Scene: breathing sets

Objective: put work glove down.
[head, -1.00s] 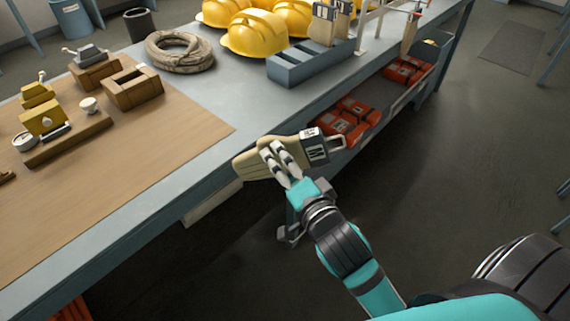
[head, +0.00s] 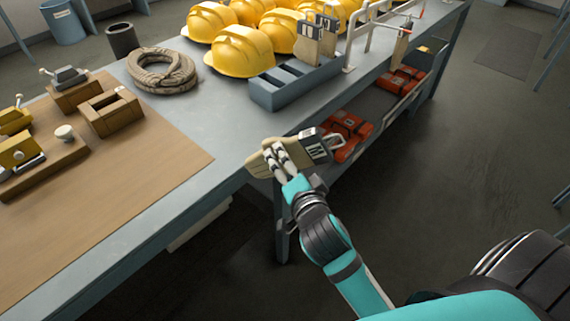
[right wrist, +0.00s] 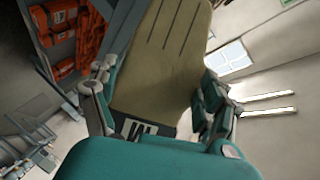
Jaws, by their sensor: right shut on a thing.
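A tan work glove (head: 266,164) with a dark cuff marked "M" is held in my right gripper (head: 276,157), by the front edge of the grey workbench (head: 200,124). In the right wrist view the glove (right wrist: 165,60) fills the space between the fingers of the gripper (right wrist: 155,95), which are shut on it. In the head view I cannot tell whether the glove touches the bench edge. Other similar gloves (head: 310,45) stand upright in a blue-grey slotted rack (head: 292,88) on the bench. My left gripper is not in view.
Yellow hard hats (head: 243,52) stand behind the rack. A coiled rope (head: 163,70) and a dark cup (head: 122,40) lie to the left. A wooden board (head: 130,175) carries small fixtures. Orange cases (head: 345,130) sit on the lower shelf. Bare bench top lies between rope and rack.

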